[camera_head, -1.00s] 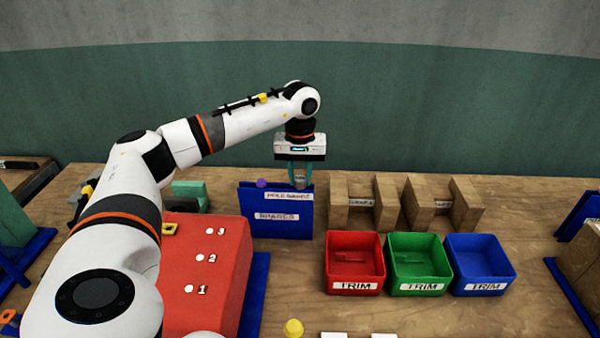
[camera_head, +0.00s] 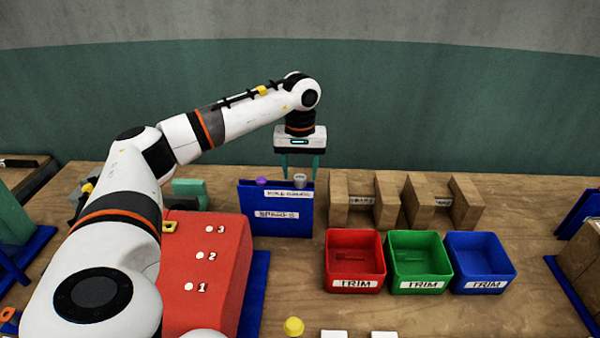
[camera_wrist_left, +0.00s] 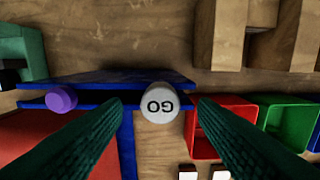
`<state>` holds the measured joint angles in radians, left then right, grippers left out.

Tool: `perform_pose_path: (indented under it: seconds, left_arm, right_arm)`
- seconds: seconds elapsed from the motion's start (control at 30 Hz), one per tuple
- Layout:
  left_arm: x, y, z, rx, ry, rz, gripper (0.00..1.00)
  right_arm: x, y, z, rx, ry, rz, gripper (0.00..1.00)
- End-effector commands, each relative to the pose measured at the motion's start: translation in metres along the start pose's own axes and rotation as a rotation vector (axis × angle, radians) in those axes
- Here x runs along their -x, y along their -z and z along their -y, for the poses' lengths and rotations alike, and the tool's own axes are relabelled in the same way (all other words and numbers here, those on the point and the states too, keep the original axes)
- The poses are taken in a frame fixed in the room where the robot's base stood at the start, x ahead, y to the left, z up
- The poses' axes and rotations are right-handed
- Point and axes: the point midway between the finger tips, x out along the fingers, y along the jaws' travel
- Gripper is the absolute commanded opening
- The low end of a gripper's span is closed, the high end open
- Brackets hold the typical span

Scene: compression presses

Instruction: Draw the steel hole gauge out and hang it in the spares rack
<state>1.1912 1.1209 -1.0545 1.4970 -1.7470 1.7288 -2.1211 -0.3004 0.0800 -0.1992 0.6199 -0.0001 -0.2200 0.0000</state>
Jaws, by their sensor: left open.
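The blue rack (camera_head: 283,222) has two labels, the upper reading like "hole gauges" and the lower like "spares". A grey round gauge head (camera_head: 300,180) sits at the rack's top right; in the left wrist view this head (camera_wrist_left: 160,103) is marked "GO". A purple head (camera_head: 262,182) sits at the rack's top left and also shows in the left wrist view (camera_wrist_left: 61,100). My left gripper (camera_head: 300,174) is open above the grey head, its fingers spread on either side and apart from it. The gauge's lower part is hidden by the rack. My right gripper is not in view.
Right of the rack stand wooden blocks (camera_head: 362,203) and red (camera_head: 354,262), green (camera_head: 418,262) and blue (camera_head: 480,262) bins labelled "TRIM". A red block (camera_head: 215,262) numbered 1 to 3 is at left. A yellow knob (camera_head: 293,327) stands in front.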

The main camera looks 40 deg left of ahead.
Motion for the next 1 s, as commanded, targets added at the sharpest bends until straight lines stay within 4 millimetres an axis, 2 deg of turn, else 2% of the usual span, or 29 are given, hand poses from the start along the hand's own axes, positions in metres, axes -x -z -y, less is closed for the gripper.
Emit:
perform_pose_path:
  seconds: [0.3, 0.43, 0.6, 0.87, 1.0]
  left_arm:
    - [0.067, -0.001, 0.001, 0.0, 0.005, 0.005, 0.53]
    - [0.09, 0.0, 0.001, 0.0, 0.004, 0.003, 0.53]
    - [0.105, 0.0, 0.0, 0.0, 0.003, 0.002, 0.53]
    - [0.11, 0.0, 0.0, 0.0, 0.001, 0.001, 0.53]
    - [0.131, 0.0, 0.0, 0.0, 0.002, 0.001, 0.53]
  right_arm:
    - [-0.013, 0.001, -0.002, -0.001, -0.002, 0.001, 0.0]
    - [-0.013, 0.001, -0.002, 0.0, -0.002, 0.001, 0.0]
    - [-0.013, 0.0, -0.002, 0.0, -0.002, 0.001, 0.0]
    - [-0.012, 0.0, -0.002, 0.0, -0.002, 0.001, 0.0]
    - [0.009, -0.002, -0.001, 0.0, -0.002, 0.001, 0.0]
